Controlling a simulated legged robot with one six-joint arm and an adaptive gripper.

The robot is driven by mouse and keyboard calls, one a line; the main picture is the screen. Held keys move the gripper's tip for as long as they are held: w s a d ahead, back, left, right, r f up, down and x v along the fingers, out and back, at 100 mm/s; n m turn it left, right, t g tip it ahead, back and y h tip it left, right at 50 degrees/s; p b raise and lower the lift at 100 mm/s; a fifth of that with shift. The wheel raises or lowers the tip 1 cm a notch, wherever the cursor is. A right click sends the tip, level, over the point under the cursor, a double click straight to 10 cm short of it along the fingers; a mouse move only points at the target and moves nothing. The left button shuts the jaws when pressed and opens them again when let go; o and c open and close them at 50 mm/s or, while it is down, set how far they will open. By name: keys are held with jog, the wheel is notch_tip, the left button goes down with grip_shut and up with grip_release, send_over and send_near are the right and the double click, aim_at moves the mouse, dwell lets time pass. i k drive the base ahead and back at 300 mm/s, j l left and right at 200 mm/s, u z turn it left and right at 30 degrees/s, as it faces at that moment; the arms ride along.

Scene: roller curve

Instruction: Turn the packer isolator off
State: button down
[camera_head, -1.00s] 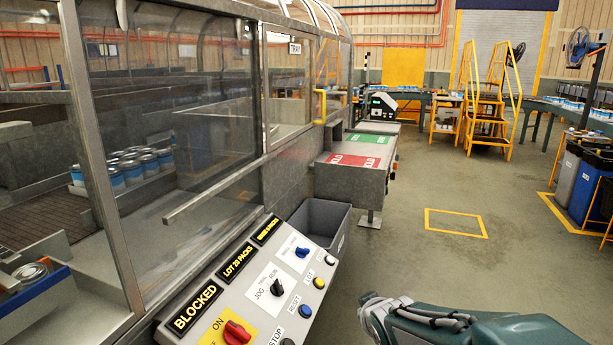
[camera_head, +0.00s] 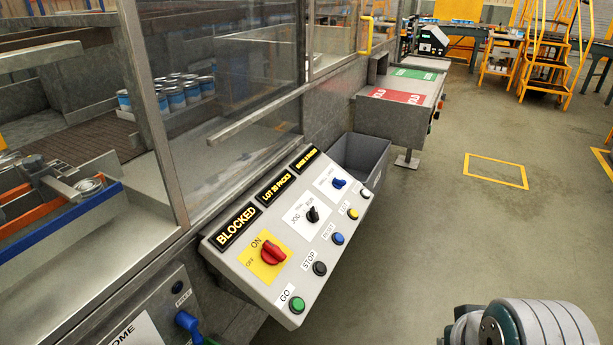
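The isolator is a red rotary knob (camera_head: 272,252) on a yellow plate (camera_head: 257,262) marked ON and OFF, at the near left of the sloped grey control panel (camera_head: 312,255). The knob's grip is slanted, and I cannot tell for certain which mark it points to. Part of my arm shows at the bottom right, well to the right of the panel and apart from it. My gripper's fingertips cannot be made out.
Near the knob are a green GO button (camera_head: 298,305), a black STOP button (camera_head: 320,268), a blue button (camera_head: 337,238) and a black selector (camera_head: 313,214). A grey bin (camera_head: 362,160) stands behind the panel. A blue handle (camera_head: 188,322) juts out lower left. The floor right of the panel is clear.

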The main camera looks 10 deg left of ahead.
aim_at(271, 254)
jog(key=i+j, duration=0.1)
jog(key=j, duration=0.3)
jog(key=i+j, duration=0.1)
jog(key=j, duration=0.35)
jog(key=i+j, duration=0.1)
jog(key=j, duration=0.75)
jog(key=i+z, duration=0.05)
jog(key=i, duration=0.05)
